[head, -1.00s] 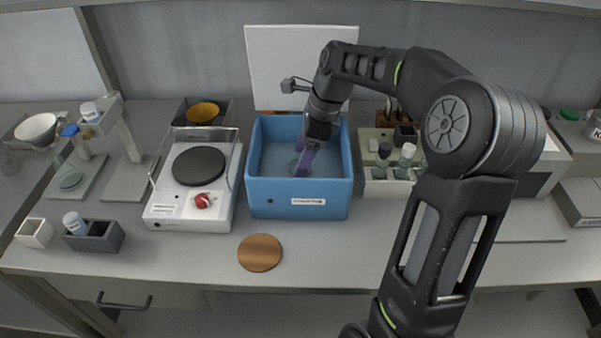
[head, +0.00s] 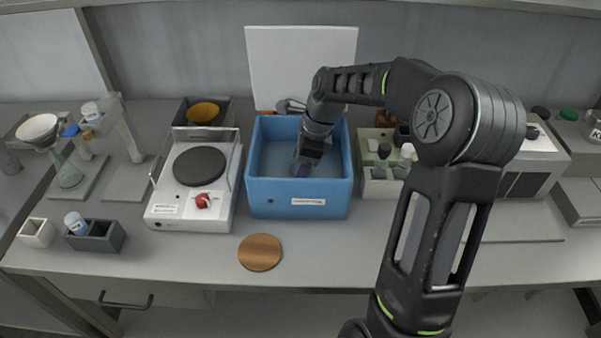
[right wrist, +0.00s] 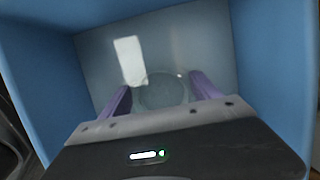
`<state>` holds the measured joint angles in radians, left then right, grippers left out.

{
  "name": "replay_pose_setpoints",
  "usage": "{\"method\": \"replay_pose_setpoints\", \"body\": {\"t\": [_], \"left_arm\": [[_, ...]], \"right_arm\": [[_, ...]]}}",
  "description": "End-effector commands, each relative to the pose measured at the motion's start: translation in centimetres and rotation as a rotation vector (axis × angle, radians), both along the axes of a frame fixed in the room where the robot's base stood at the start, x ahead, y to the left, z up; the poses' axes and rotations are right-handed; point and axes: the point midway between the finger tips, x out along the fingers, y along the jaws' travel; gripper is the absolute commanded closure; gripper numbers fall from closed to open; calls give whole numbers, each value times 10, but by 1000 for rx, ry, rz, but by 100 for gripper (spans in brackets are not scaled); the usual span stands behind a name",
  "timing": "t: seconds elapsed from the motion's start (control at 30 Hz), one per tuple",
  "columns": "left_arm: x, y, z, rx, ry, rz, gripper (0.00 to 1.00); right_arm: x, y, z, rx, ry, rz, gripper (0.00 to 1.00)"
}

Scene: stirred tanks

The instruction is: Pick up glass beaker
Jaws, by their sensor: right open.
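The glass beaker (right wrist: 160,90) shows in the right wrist view as a faint, clear round shape inside the blue tank (head: 300,196). It lies between the two purple fingers of my right gripper (right wrist: 163,92), which are apart on either side of it. I cannot tell whether the fingers touch the glass. In the head view my right gripper (head: 303,167) reaches down into the tank, and the beaker is hidden there behind the gripper and the tank's front wall. My left gripper is not in view.
A hotplate (head: 164,213) with a red knob stands left of the tank. A rack with bottles (head: 380,187) stands close on its right. A white panel (head: 300,62) rises behind it. A round wooden disc (head: 260,253) lies in front on clear bench.

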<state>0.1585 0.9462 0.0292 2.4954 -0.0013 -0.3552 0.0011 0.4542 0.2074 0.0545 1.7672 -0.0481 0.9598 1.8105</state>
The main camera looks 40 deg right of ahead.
Motion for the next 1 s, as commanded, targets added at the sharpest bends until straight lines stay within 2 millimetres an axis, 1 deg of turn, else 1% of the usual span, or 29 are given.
{"method": "replay_pose_setpoints", "body": {"t": [0.07,0.87,0.9,1.0], "left_arm": [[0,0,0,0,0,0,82],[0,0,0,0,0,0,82],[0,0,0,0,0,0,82],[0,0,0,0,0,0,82]], "right_arm": [[0,0,0,0,0,0,31],[0,0,0,0,0,0,96],[0,0,0,0,0,0,97],[0,0,0,0,0,0,97]]}}
